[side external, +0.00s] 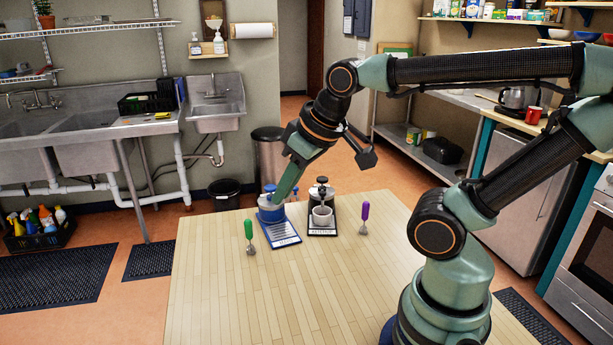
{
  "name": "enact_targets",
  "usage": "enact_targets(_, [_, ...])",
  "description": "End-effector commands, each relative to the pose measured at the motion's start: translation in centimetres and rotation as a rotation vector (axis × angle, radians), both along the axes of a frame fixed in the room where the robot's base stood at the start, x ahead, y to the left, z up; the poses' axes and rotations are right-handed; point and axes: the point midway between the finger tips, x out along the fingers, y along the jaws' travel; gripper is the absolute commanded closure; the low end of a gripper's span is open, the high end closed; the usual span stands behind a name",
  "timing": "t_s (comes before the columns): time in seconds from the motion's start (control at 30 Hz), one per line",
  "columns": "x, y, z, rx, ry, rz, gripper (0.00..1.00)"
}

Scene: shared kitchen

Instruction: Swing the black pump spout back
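The black pump (321,184) stands upright on a black-edged base (334,222) near the table's far edge. A small pale cup (322,215) stands in front of it. Which way its spout points is too small to tell. A blue pump (269,190) stands just to the left, by a round blue container (270,212) on a blue base (287,238). My gripper (279,198) reaches down in front of the blue pump and partly hides it, left of the black pump. Its fingers overlap from this side, so their opening and any contact are unclear.
The near part of the wooden table (270,300) is clear. Sinks (90,135) stand beyond, at the left.

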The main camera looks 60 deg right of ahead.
Motion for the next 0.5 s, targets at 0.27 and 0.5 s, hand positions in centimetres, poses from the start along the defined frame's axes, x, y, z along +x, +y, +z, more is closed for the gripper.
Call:
enact_targets(0.27, [2.4,-3.4,1.3,-0.013,0.080,-0.074,0.46])
enact_targets(0.5, [6.0,-10.4,1.9,-0.010,0.214,-0.189,0.46])
